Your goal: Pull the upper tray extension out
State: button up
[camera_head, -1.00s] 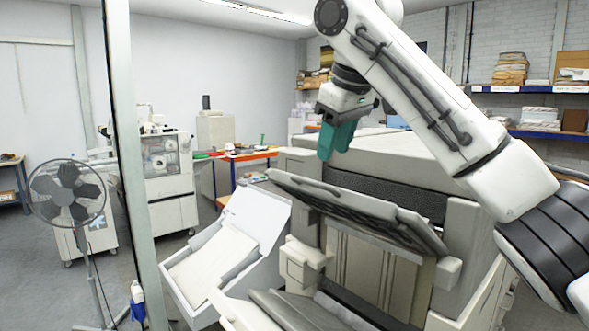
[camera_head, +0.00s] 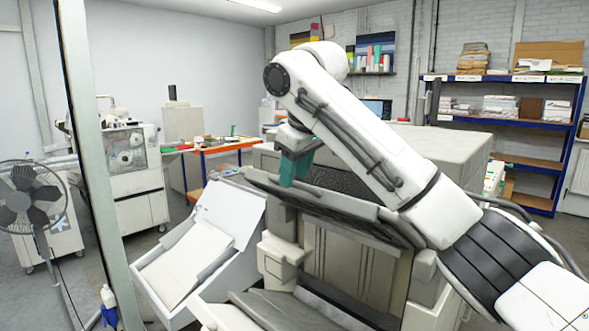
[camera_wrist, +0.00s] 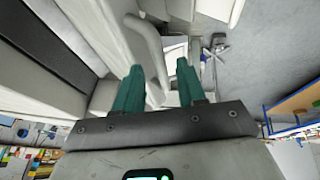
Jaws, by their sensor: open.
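The upper tray (camera_head: 340,209) is a dark grey, tilted panel on the front of a large light-grey machine. A lighter curved rim or handle runs along its upper left part. My gripper (camera_head: 288,182) has green fingers and is at the tray's upper left edge, overlapping it in the head view. In the wrist view my gripper (camera_wrist: 158,72) is open, with a light-grey curved bar (camera_wrist: 152,45) showing between and beyond the fingertips. I cannot tell whether the fingers touch it. The tray extension cannot be told apart from the tray.
A white open bin with paper (camera_head: 190,258) stands left of the machine. A pale post (camera_head: 97,180) and a fan (camera_head: 25,200) are further left. An orange-edged table (camera_head: 205,148) and blue shelves (camera_head: 500,110) stand behind. Grey floor lies open at the left.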

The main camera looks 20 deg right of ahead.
jog(key=shift+w+f, duration=0.15)
jog(key=shift+f, duration=0.3)
grip_shut()
dwell(0.5)
